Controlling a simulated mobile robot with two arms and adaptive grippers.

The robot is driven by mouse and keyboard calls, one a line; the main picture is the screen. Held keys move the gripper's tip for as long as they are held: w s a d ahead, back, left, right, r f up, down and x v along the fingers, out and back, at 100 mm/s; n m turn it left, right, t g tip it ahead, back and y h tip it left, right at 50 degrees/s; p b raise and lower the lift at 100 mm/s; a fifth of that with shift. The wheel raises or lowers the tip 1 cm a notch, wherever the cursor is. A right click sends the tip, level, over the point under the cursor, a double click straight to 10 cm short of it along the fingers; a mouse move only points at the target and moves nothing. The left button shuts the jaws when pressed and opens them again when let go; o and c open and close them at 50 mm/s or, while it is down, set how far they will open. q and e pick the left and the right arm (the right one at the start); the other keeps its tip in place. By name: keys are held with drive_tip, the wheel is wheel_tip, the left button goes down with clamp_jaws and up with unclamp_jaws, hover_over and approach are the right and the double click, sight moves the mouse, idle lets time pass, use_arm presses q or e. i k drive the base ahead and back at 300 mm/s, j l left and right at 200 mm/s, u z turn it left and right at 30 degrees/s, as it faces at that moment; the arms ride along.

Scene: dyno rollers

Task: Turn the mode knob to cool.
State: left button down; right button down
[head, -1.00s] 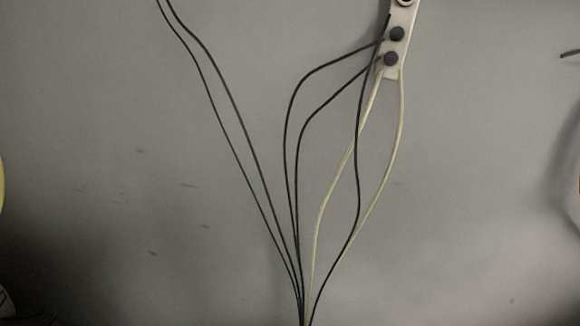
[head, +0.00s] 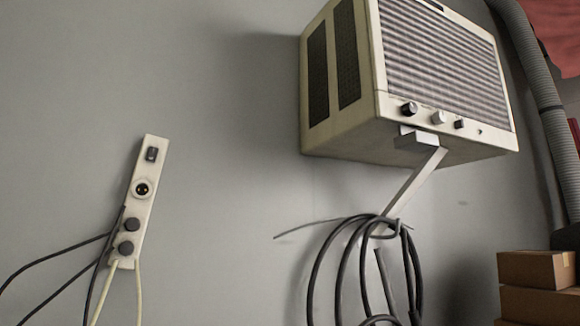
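A beige box-shaped air conditioner (head: 345,135) is mounted high on the grey wall, right of centre in the head view. Its front has a wide slatted grille (head: 445,60). Below the grille is a row of small controls: a dark knob (head: 409,109) at the left, a lighter knob (head: 438,118) in the middle and a small dark control (head: 460,124) to the right. Their labels are too small to read, so I cannot tell which is the mode knob or how it is set. Neither of my grippers shows.
A bracket (head: 412,185) supports the unit, with coiled dark cable (head: 315,270) hanging from it. A power strip (head: 147,190) with plugs and wires is on the wall at left. Cardboard boxes (head: 535,270) stand at lower right, near a grey corrugated pipe (head: 545,100).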

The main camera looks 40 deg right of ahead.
sight(408, 110)
drive_tip(key=k+j+z, duration=0.1)
drive_tip(key=z, duration=1.95)
